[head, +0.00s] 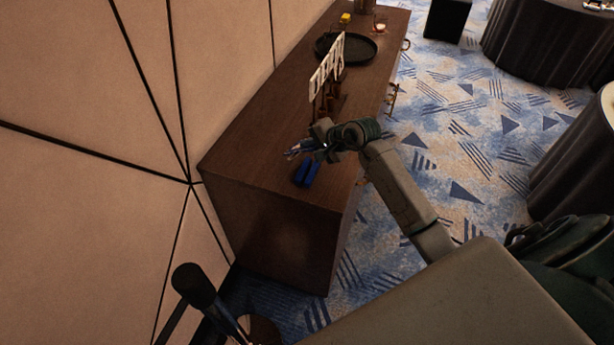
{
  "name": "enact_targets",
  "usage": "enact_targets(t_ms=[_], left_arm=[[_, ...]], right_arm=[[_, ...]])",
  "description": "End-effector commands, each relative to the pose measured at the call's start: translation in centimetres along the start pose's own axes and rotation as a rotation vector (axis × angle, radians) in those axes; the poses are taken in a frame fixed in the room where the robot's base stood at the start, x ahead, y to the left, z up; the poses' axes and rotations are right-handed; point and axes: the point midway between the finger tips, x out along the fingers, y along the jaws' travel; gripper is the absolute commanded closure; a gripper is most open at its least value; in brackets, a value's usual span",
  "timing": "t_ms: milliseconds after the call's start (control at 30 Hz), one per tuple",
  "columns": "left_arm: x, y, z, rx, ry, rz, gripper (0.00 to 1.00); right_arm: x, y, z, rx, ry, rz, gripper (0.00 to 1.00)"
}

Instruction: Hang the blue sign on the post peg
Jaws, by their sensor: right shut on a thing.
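A small blue object (307,172), which looks like the blue sign, is at the near end of the dark wooden cabinet top (265,140). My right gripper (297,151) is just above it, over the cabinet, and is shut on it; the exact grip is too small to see. I cannot tell whether the sign touches the cabinet top. Behind the gripper, brown upright pieces (322,103) stand below a white lettered piece (327,68); I cannot make out a post peg there. My left gripper is out of view.
A black round tray (359,57) and a small yellow item (345,18) are farther along the cabinet. A panelled wall (80,90) runs along its left. A black microphone-like object (194,285) stands at lower left. Dark-draped tables (545,50) are right, beyond open carpet (470,130).

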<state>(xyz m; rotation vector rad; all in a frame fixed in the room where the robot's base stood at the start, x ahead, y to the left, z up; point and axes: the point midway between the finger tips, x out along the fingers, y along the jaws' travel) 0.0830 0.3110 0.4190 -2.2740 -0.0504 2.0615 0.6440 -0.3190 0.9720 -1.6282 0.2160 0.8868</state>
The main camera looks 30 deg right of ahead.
Motion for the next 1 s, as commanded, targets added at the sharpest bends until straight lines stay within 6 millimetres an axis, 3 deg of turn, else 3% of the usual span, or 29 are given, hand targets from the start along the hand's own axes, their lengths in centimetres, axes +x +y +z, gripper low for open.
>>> enact_targets(t_ms=[233, 667, 767, 1000], left_arm=[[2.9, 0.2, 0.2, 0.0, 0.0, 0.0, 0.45], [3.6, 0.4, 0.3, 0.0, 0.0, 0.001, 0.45], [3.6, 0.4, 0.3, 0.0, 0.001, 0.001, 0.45], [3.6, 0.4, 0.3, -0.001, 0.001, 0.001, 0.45]], right_arm=[[2.5, 3.0, 0.0, 0.0, 0.0, -0.001, 1.0], [2.9, 3.4, 0.0, 0.0, 0.0, -0.001, 1.0], [2.9, 3.5, 0.0, 0.0, 0.0, 0.0, 0.8], [2.9, 3.5, 0.0, 0.0, 0.0, 0.0, 0.8]])
